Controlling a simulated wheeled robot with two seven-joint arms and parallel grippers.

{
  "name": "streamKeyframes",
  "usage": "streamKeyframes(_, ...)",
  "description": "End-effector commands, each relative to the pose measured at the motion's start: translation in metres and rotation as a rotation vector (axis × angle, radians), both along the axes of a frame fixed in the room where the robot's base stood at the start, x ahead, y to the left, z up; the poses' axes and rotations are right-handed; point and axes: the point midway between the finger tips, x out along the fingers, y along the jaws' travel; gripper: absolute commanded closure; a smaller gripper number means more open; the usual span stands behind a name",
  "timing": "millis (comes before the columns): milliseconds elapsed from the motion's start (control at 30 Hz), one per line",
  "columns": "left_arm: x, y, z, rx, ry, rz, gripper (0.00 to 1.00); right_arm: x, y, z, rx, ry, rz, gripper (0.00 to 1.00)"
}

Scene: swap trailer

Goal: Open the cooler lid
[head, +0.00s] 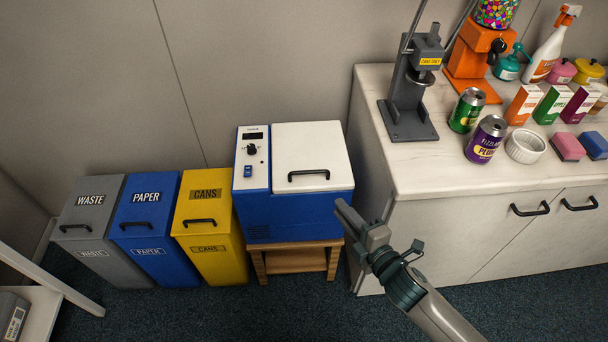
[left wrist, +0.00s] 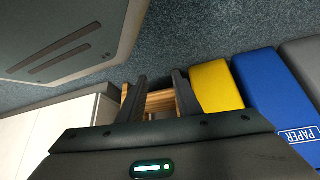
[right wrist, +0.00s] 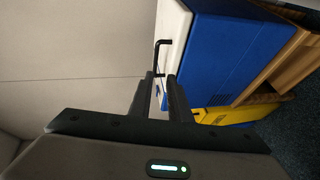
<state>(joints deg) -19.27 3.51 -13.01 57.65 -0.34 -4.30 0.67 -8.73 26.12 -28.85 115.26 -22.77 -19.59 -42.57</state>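The cooler (head: 290,217) is a blue box with a white lid (head: 310,148) that lies shut on top. A black handle (head: 309,174) sits near the lid's front edge. My right gripper (head: 347,215) is just right of the cooler's front corner, apart from the handle. In the right wrist view its fingers (right wrist: 159,85) are open and empty; the handle (right wrist: 158,58) and white lid (right wrist: 172,28) show ahead, beyond the fingertips. My left gripper (left wrist: 158,85) is open and empty in the left wrist view, with the wooden stand beyond it; it is outside the head view.
The cooler stands on a low wooden stand (head: 295,260). A control panel with a knob (head: 252,150) is beside the lid. Yellow, blue and grey bins (head: 210,240) stand to the left. A counter (head: 410,170) with cans and boxes closes in the right side. The wall is behind.

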Motion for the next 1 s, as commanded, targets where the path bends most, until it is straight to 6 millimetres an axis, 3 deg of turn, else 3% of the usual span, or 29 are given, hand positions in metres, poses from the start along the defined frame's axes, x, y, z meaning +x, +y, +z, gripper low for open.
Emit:
streamKeyframes(100,0.002,-0.002,0.001,-0.002,-0.006,0.0,0.69,-0.001,0.003,0.009,-0.01,-0.021,0.011,0.83)
streamKeyframes(567,0.0,0.0,0.001,0.0,-0.001,0.0,0.69,0.003,0.004,0.008,-0.008,-0.019,0.009,0.83)
streamKeyframes(767,-0.006,0.003,-0.001,0.005,0.016,0.001,0.69,0.02,0.011,0.005,-0.008,-0.019,0.009,0.83)
streamKeyframes(1000,-0.019,0.009,-0.006,0.018,0.053,0.001,0.69,0.055,0.026,0.0,-0.008,-0.02,0.008,0.83)
